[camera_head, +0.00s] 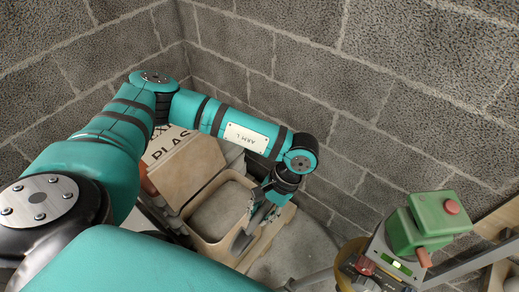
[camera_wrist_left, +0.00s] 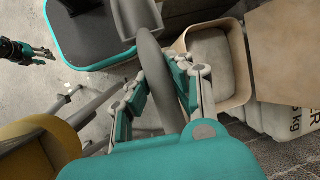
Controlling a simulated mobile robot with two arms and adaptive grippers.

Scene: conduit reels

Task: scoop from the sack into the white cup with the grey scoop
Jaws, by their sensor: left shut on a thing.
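My left gripper (camera_head: 264,212) is shut on the grey scoop (camera_head: 243,241), near the open sack's right rim. In the left wrist view the scoop's grey handle (camera_wrist_left: 153,65) runs between the teal fingers of that gripper (camera_wrist_left: 158,82). The scoop's far end is cut off by the top edge. The open tan sack (camera_head: 209,247) holds grey powder. It also shows in the left wrist view (camera_wrist_left: 239,62), right of the gripper. I cannot tell whether the scoop holds powder. My right gripper (camera_wrist_left: 44,54) is at the far left there, open and empty. I cannot make out the white cup.
A closed tan sack with black lettering (camera_head: 188,183) leans behind the open one. White printed bags (camera_wrist_left: 287,122) lie beneath it. A green box with a red button (camera_head: 428,224) stands at the right. A mustard round thing (camera_wrist_left: 38,150) is lower left. Block walls close off the corner.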

